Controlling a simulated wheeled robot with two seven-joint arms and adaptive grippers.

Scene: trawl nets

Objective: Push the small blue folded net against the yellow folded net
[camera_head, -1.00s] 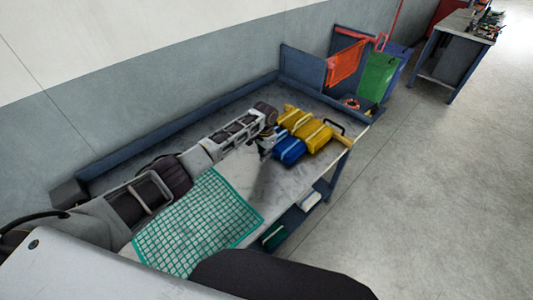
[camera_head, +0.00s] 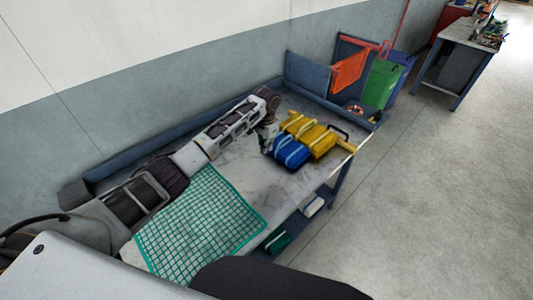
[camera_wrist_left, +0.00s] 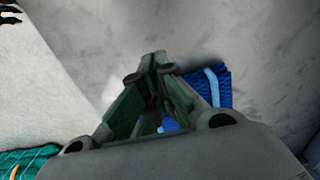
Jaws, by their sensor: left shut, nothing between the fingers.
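The small blue folded net (camera_head: 291,154) lies on the grey table with light straps around it. It is right beside the yellow folded net (camera_head: 318,141), on its near left side; I cannot tell whether they touch. A second yellow bundle (camera_head: 296,122) lies behind. My left gripper (camera_head: 267,143) is shut and empty, at the left side of the blue net. In the left wrist view my left gripper's fingertips (camera_wrist_left: 155,63) are together, and the blue net (camera_wrist_left: 217,85) shows partly behind them. My right gripper is out of view.
A green net (camera_head: 200,225) lies flat on the table's near part. A blue raised edge (camera_head: 150,142) runs along the wall side. Bare tabletop (camera_head: 250,180) lies between the nets.

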